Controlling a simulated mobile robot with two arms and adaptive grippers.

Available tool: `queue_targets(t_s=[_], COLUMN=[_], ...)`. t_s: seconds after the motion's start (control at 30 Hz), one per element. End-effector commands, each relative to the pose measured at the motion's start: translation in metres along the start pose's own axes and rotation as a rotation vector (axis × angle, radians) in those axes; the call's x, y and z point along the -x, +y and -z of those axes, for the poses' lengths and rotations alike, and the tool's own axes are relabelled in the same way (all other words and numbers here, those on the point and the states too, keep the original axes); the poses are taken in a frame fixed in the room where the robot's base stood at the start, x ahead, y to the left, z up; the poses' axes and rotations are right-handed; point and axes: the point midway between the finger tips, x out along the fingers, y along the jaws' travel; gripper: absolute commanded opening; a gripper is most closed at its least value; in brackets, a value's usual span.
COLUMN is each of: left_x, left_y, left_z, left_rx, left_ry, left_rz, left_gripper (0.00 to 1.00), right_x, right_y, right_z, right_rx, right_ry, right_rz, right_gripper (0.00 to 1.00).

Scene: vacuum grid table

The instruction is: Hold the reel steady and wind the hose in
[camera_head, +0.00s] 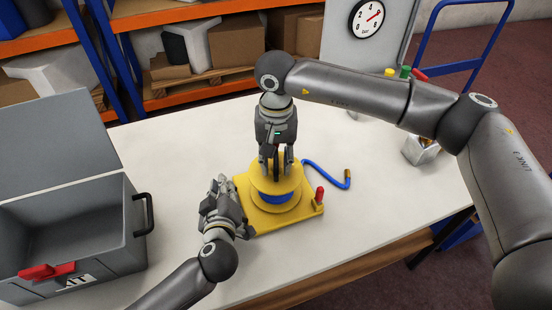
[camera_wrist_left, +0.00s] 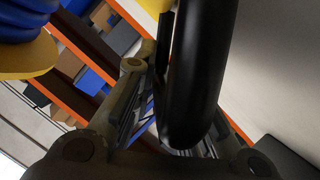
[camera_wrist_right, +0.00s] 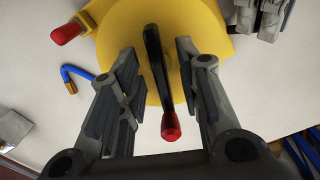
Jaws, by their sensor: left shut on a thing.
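A yellow reel (camera_head: 270,182) with blue hose wound on it sits on a yellow base plate on the table. The free hose (camera_head: 325,174) runs out to the right and ends in a brass fitting. My left gripper (camera_head: 220,188) is at the plate's left side, shut on a thick black handle (camera_wrist_left: 200,70). My right gripper (camera_head: 276,168) points down over the reel from above. In the right wrist view, a black crank (camera_wrist_right: 154,62) with a red knob (camera_wrist_right: 171,127) lies between its open fingers, with gaps on both sides.
A red-topped lever (camera_head: 319,194) stands at the plate's right corner. An open grey toolbox (camera_head: 75,235) with a red latch is at the left. A panel with a gauge (camera_head: 367,18) and coloured buttons is at the back right. A metal block (camera_head: 421,149) is near the right edge.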

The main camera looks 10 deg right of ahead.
Motion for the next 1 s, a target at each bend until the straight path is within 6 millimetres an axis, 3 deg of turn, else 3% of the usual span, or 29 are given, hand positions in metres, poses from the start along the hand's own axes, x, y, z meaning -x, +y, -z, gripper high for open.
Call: queue_targets(t_s=[0.27,0.5,1.0], left_x=[-0.0003,-0.0004,-0.0004], left_y=[-0.0021,-0.0021,-0.0024], left_z=[-0.0007,-0.0007,-0.0007], left_rx=[-0.004,-0.004,-0.004], left_ry=[-0.001,-0.001,0.0], left_rz=[0.005,0.005,0.006], left_gripper=[0.0,0.0,0.0], right_x=[-0.0015,-0.0012,-0.001], right_y=[0.0002,0.0001,0.0002], right_z=[0.0,0.0,0.0001], right_rx=[0.0,0.0,-0.079], right_ry=[0.0,0.0,0.0], right_rz=[-0.001,-0.001,-0.001], right_gripper=[0.31,0.0,0.0])
